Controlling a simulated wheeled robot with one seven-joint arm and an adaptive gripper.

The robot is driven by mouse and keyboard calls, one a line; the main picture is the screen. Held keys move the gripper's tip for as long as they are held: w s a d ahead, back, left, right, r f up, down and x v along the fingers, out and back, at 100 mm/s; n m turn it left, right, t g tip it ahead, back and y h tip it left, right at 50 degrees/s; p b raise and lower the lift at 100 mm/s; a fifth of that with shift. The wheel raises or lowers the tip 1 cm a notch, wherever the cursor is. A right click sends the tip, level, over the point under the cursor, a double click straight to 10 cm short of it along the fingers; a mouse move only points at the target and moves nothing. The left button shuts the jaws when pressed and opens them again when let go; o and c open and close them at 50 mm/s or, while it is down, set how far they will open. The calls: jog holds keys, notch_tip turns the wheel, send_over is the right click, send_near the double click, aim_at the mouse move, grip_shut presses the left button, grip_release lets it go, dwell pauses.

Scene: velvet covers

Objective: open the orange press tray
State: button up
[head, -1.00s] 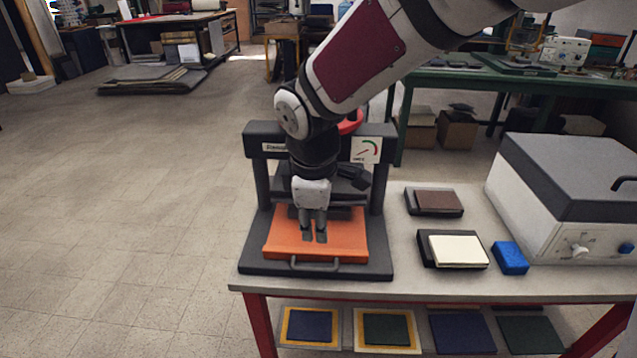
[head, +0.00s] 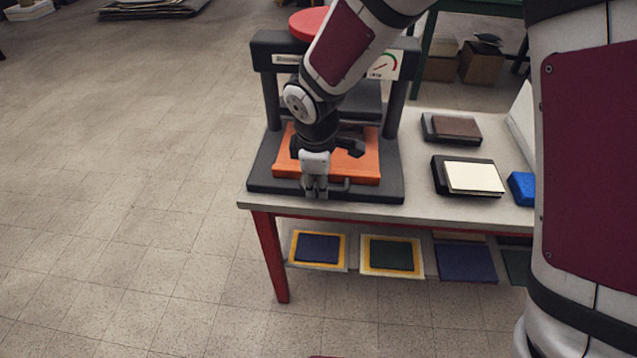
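The orange press tray (head: 365,163) lies on the dark base (head: 265,180) of the press, under its dark frame. The tray's grey bar handle (head: 345,185) runs along its front edge; its left part is hidden behind my gripper. My gripper (head: 316,191) points down at the front of the tray, with its fingertips at the handle bar. A small gap shows between the fingers, but I cannot tell whether they are closed on the bar. My wrist hides the middle of the tray.
The press has a red wheel (head: 307,23) on top and a gauge (head: 384,66). A brown-topped block (head: 455,127), a cream-topped block (head: 473,177) and a blue block (head: 522,188) lie to the right on the table (head: 420,211). The floor in front is clear.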

jog(key=shift+w+f, duration=0.15)
jog(key=shift+f, duration=0.5)
grip_shut()
